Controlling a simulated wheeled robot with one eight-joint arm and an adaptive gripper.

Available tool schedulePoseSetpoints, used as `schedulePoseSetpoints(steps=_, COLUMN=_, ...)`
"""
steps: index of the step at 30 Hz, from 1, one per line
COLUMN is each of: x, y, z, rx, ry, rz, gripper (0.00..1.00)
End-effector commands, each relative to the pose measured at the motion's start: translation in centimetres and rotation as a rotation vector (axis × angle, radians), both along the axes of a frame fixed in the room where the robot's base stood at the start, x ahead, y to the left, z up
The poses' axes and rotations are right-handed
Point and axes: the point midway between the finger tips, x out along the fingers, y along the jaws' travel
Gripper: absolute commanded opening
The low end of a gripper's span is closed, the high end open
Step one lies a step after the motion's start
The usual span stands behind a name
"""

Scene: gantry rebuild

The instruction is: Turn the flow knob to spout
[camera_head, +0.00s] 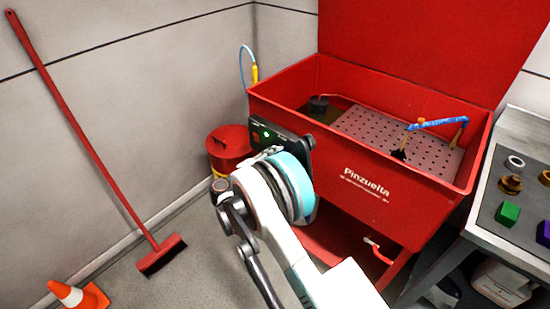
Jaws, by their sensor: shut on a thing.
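The red parts washer (385,195) stands in the back corner with its lid up.
A red bin (228,143) stands just left of my gripper. A red broom (95,165) leans on the left wall above an orange cone (78,296). A grey workbench (520,128) with several small parts adjoins the washer's right side.

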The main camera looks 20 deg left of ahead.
Motion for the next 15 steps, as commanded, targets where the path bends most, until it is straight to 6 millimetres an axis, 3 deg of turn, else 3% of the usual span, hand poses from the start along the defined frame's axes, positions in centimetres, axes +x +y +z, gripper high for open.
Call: schedulePoseSetpoints(steps=15, x=-0.02, y=-0.04, z=-0.03, rx=0.113, ry=-0.045, rz=0.0, gripper=0.1)
